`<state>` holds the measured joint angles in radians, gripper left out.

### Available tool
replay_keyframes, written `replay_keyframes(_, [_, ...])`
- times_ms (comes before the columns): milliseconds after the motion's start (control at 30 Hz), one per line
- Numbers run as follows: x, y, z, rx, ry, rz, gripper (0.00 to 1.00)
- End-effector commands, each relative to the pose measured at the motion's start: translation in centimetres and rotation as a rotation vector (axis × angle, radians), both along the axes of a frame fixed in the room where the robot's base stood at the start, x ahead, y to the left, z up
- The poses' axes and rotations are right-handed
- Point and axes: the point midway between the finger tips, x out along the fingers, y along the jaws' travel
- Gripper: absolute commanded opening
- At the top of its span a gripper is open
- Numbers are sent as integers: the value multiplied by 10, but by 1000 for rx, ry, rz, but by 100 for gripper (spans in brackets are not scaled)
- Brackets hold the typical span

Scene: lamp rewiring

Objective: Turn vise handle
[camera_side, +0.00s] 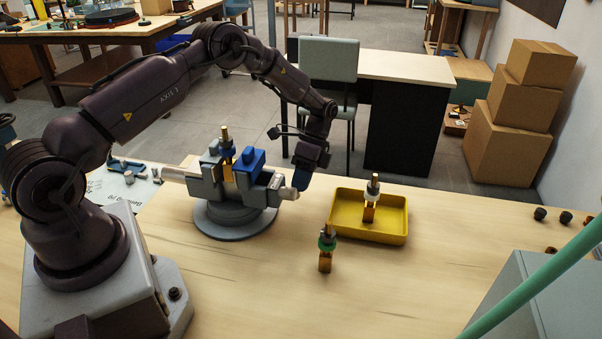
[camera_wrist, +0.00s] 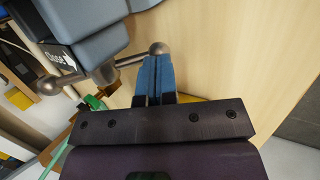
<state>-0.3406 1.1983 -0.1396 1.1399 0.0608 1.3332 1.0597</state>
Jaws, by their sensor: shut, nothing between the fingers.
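The grey vise (camera_side: 232,205) stands on a round base on the wooden table; its body also shows in the wrist view (camera_wrist: 85,22). A lamp socket with a blue collar (camera_side: 227,152) stands upright in its jaws. The vise handle (camera_side: 289,193) is on the vise's right side. In the wrist view, the handle (camera_wrist: 125,60) is a metal bar with ball ends, beside a label reading "Close". My gripper (camera_side: 301,183) is shut and empty. Its blue fingertips (camera_wrist: 153,62) are right by one ball end; I cannot tell whether they touch it.
A yellow tray (camera_side: 341,230) right of the vise holds a socket with a white collar (camera_side: 373,189). A green-collared socket (camera_side: 327,242) stands on the table in front. A grey box (camera_side: 540,300) fills the lower right corner. The table's front middle is clear.

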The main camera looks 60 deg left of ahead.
Motion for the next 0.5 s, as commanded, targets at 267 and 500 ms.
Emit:
replay_keyframes(267, [-4, -4, -15, 2, 0, -2, 0])
replay_keyframes(500, [-7, -7, -25, 3, -2, -2, 0])
